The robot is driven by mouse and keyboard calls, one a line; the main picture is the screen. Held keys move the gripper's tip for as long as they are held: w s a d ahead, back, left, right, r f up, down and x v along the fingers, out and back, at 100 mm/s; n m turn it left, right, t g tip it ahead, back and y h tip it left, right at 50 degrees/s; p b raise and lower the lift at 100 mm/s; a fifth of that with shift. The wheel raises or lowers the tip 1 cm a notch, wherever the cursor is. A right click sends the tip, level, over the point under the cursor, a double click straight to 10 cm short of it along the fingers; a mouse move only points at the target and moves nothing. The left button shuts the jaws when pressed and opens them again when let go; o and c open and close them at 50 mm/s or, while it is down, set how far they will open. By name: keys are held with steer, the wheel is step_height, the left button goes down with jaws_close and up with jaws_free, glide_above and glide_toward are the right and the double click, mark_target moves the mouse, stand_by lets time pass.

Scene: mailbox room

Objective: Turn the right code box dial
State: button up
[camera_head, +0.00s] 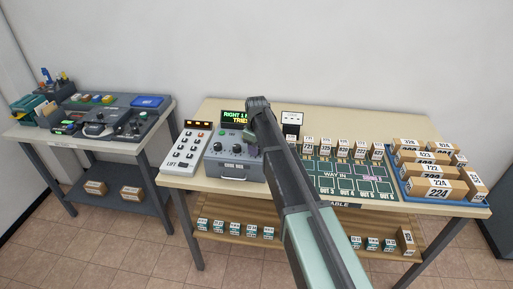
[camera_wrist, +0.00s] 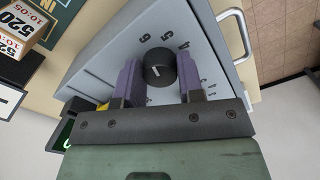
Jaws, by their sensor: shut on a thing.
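The code box (camera_head: 226,166) is a grey box with dials on its sloped top, standing left of the table's middle. Its right dial (camera_wrist: 159,67) is a round black knob with a white mark, ringed by printed numbers, in the wrist view. My gripper (camera_wrist: 160,77) is shut on this dial, one purple finger on each side. The finger on the right covers part of another number ring. In the head view my arm hides the right part of the box. The screen (camera_head: 236,118) behind it shows green and yellow text beginning "RIGHT 1".
A white button panel labelled LIFT (camera_head: 186,147) stands left of the box. A green sorting mat (camera_head: 352,178) and a blue tray (camera_head: 402,187) of numbered parcels lie to the right.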

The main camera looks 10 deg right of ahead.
steer(key=shift+n, duration=0.6)
steer(key=o, duration=0.9)
steer(key=shift+o, duration=0.2)
step_height(320, 180, up, 11)
steer(key=p, duration=1)
steer(key=shift+p, duration=0.4)
steer(key=shift+f, duration=0.1)
